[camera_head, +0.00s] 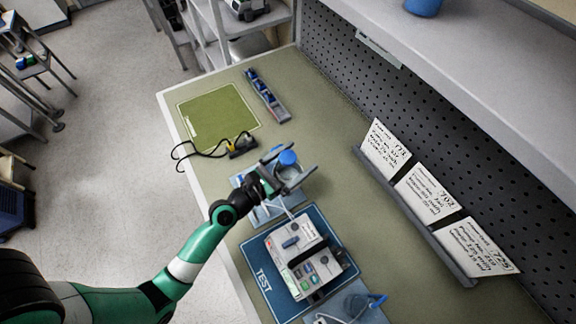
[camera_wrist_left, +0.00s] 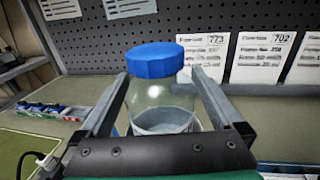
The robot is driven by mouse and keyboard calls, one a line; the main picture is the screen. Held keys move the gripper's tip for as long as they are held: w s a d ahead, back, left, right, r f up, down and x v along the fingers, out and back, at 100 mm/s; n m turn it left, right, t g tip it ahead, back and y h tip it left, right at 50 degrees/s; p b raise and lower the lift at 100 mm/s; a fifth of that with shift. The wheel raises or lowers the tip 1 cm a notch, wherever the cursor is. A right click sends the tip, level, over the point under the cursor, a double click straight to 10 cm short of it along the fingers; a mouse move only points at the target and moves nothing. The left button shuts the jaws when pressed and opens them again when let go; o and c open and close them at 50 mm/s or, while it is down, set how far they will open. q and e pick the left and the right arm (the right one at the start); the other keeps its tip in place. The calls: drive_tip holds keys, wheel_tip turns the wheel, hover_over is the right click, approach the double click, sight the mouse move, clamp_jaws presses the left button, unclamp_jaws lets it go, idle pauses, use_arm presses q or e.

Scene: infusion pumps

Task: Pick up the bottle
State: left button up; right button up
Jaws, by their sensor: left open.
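The bottle (camera_wrist_left: 164,101) is clear with a blue cap and stands upright in the left wrist view, between the two fingers of my open left gripper (camera_wrist_left: 165,100). Small gaps seem to show beside the blue cap; whether the fingers touch the glass lower down I cannot tell. In the head view the bottle's blue cap (camera_head: 287,158) shows between the fingers of my left gripper (camera_head: 288,173), and most of its body is hidden. The bottle's base is hidden behind the gripper body in the wrist view. My right gripper is not in view.
A white infusion pump (camera_head: 302,262) sits on the blue TEST mat (camera_head: 262,283) close to my left gripper. A green mat (camera_head: 213,112), a blue-grey tray (camera_head: 267,97) and a cabled device (camera_head: 240,146) lie further back. Cards (camera_head: 425,193) stand in a rack at the right.

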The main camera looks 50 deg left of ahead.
sight(294, 153)
use_arm(q)
drive_tip(key=shift+w, duration=0.1)
drive_tip(key=c, duration=1.2)
drive_tip(key=shift+c, duration=0.2)
wheel_tip(294, 153, up, 4)
drive_tip(key=p, duration=0.4)
drive_tip(key=shift+r, duration=0.1)
drive_tip(key=s+r+p, duration=0.2)
drive_tip(key=r, duration=0.1)
drive_tip(key=s+d+r+p, duration=0.1)
drive_tip(key=s+r+p, duration=0.1)
drive_tip(key=s+r, duration=0.1)
drive_tip(key=shift+s, duration=0.1)
drive_tip(key=s+d+r, duration=0.2)
drive_tip(key=s, duration=0.6)
drive_tip(key=shift+s+r, duration=0.3)
drive_tip(key=shift+r, duration=0.05)
